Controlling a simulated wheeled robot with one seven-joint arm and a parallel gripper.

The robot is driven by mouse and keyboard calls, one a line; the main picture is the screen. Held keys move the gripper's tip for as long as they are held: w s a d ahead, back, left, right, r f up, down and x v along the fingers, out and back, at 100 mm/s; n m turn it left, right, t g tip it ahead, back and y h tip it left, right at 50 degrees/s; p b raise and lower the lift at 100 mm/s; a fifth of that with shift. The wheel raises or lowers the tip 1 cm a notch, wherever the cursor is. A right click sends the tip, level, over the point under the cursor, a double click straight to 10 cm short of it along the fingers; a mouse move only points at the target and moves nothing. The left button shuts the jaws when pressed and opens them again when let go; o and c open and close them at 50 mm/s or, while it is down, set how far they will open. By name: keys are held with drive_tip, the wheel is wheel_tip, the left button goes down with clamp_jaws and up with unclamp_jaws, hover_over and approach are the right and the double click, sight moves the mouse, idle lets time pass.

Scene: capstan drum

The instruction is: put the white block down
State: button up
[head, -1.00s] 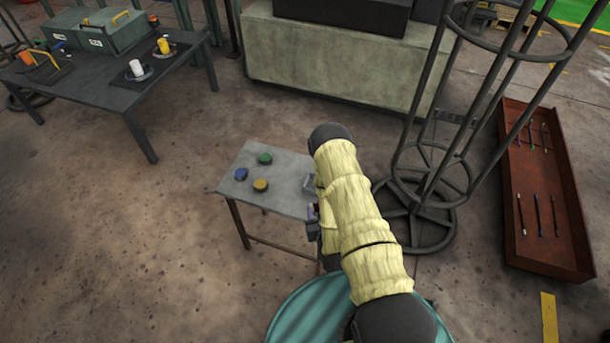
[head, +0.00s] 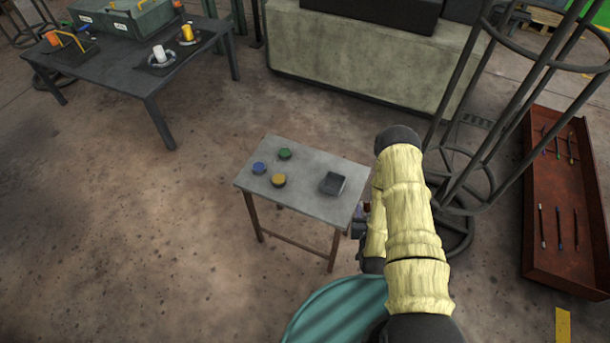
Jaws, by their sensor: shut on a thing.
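My gripper (head: 360,220) shows only in part, as a dark shape just off the right edge of the small grey table (head: 305,204). My arm in its pale yellow sleeve covers most of it. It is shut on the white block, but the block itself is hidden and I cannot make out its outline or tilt.
The small table holds a blue disc (head: 258,168), a green disc (head: 285,154), a yellow disc (head: 278,180) and a grey open box (head: 333,183). A tall round metal frame (head: 455,190) stands close to the right of my arm. The table's front left is bare.

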drive_tip(key=shift+w+a+f+b, duration=0.15)
drive_tip(key=shift+w+b, duration=0.15)
drive_tip(key=shift+b, duration=0.05)
drive_tip(key=n+g+y+b, duration=0.1)
drive_tip(key=n+y+b, duration=0.45)
drive_tip(key=b, duration=1.85)
hover_over(305, 194)
drive_tip(key=f, duration=0.1)
drive_tip(key=shift+m+y, duration=0.25)
drive_tip(key=shift+f+b, duration=0.5)
drive_tip(key=shift+f, duration=2.6)
